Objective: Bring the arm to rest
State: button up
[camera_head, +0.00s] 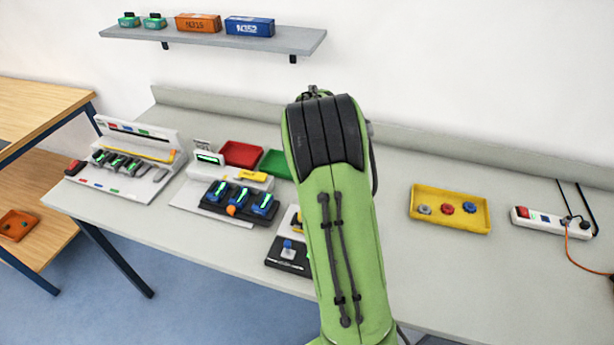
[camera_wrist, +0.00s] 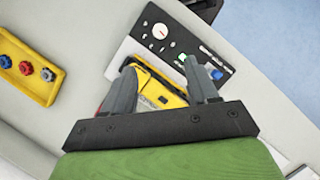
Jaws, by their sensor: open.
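My green arm (camera_head: 340,220) rises through the middle of the head view and hides my gripper there. In the wrist view my gripper (camera_wrist: 160,68) is open, with its two grey fingers apart. A yellow device (camera_wrist: 152,84) shows between and beyond the fingers, over a white and black panel. I cannot tell how far the fingertips are from it. Nothing is seen held.
The grey bench (camera_head: 400,285) carries a yellow tray (camera_head: 430,217) with knobs, a power strip (camera_head: 550,222), red (camera_head: 241,154) and green (camera_head: 278,164) trays, and a dark rack (camera_head: 240,203) with several blue devices. A shelf (camera_head: 215,37) hangs above.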

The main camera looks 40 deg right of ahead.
jog(key=s+a+r+t, duration=0.5)
jog(key=a+r, duration=0.5)
jog(key=a, duration=0.1)
jog(key=s+a+r+n+t, duration=0.1)
jog(key=s+a+r+t, duration=0.1)
jog(key=s+a+t, duration=0.3)
jog(key=s+a, duration=0.2)
jog(key=s, duration=0.2)
jog(key=shift+h, duration=0.3)
